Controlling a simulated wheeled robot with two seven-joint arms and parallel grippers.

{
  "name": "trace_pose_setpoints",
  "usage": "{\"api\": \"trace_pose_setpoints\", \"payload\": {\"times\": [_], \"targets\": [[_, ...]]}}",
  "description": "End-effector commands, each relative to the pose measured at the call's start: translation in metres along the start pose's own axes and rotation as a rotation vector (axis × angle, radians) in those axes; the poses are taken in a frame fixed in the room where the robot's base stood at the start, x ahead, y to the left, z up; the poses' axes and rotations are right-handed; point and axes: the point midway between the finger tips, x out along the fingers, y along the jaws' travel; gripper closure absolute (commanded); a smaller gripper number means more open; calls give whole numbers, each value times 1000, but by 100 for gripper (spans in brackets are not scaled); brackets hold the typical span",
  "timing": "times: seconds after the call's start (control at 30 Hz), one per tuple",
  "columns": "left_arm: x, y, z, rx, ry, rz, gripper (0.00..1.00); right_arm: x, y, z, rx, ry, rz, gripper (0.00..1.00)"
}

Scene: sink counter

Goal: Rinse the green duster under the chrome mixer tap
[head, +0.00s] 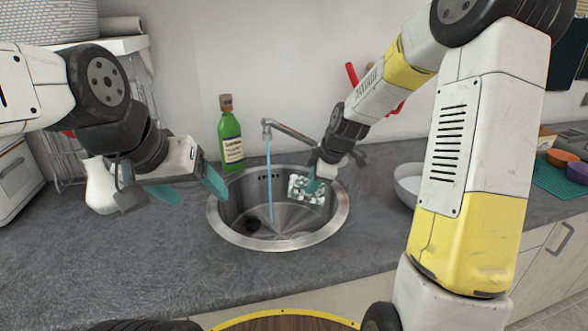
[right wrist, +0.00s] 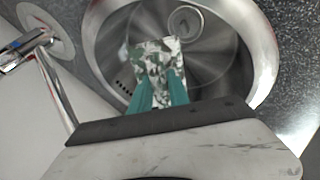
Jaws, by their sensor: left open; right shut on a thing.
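The green duster (head: 306,190) is a small cloth patterned in green and white, over the right side of the round steel sink (head: 216,222). My right gripper (head: 314,179) is shut on it, and in the right wrist view the duster (right wrist: 153,52) sticks out past my teal fingertips (right wrist: 158,88). The chrome mixer tap (head: 292,133) is running. Its thin blue water stream (head: 269,175) falls into the sink to the left of the duster, apart from it. My left gripper (head: 188,189) is open and empty above the counter, left of the sink.
A green bottle (head: 231,140) stands behind the sink's left edge. A white jug (head: 99,187) is beside my left gripper. A white bowl (head: 407,184) is right of the sink, partly behind my right arm. The front-left counter (head: 110,255) is clear.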

Motion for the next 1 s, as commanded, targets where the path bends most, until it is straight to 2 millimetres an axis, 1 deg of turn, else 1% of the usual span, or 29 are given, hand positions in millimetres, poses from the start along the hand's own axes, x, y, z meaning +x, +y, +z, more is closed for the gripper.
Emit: {"api": "trace_pose_setpoints", "payload": {"times": [0.27,1.0], "targets": [[0,0,0,0,0,0,27,6,6,-6,-5,7,3,100],[0,0,0,0,0,0,27,53,49,-42,-5,5,3,100]]}}
